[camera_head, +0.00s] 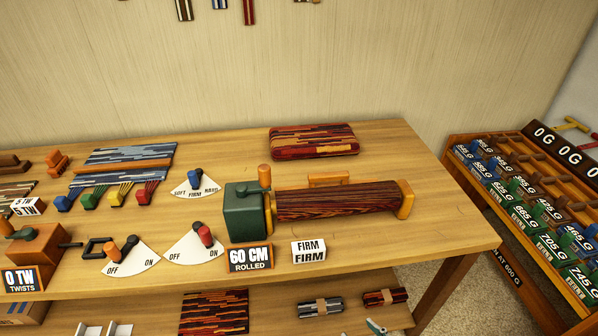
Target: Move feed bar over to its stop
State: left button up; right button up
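No part is labelled as the feed bar, so I cannot tell for sure which one it is. A short orange bar (328,179) lies along the back of a dark red striped roll (335,204). The roll runs from a green gear housing (246,212) to an orange end block (405,199). Another bar, brown (125,165), lies across a blue striped cloth (150,154) at the left. Neither of my grippers is in view.
The wooden table (430,226) also holds lever dials (129,258), a "60 CM ROLLED" sign (249,258), a "FIRM" block (309,251) and a folded red cloth (313,141). A rack of labelled weights (530,215) stands at the right. The table's right end is clear.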

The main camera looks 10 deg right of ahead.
aim_at(313, 178)
jog(key=k+l+u, duration=0.1)
jog(key=l+u, duration=0.25)
jog(key=k+l+u, duration=0.15)
jog(key=l+u, duration=0.2)
jog(key=l, duration=0.15)
jog(key=k+l+u, duration=0.2)
jog(key=l+u, duration=0.15)
